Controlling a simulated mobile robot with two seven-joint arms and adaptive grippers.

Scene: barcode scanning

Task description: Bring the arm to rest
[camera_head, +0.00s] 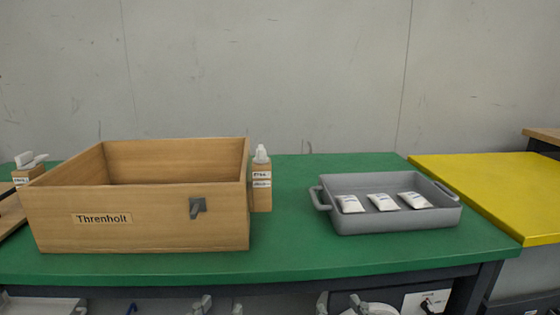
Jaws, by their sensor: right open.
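My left gripper (220,306) shows only as two grey fingertips at the bottom edge, apart from each other with nothing seen between them. My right gripper (340,303) also shows at the bottom edge, its fingertips apart and open. Both are low in front of the green table (290,258), away from the things on it. The rest of both grippers and arms is mostly cut off by the picture's edge. Three white packets (383,202) lie side by side in a grey tray (400,220) with handles, on the right of the table.
A wooden box (160,235) labelled "Threnholt", with a dark grey fitting (197,207) on its front, stands at the left. Small wooden blocks with white tops stand beside it, one at its right (261,190). A yellow surface (500,190) lies far right.

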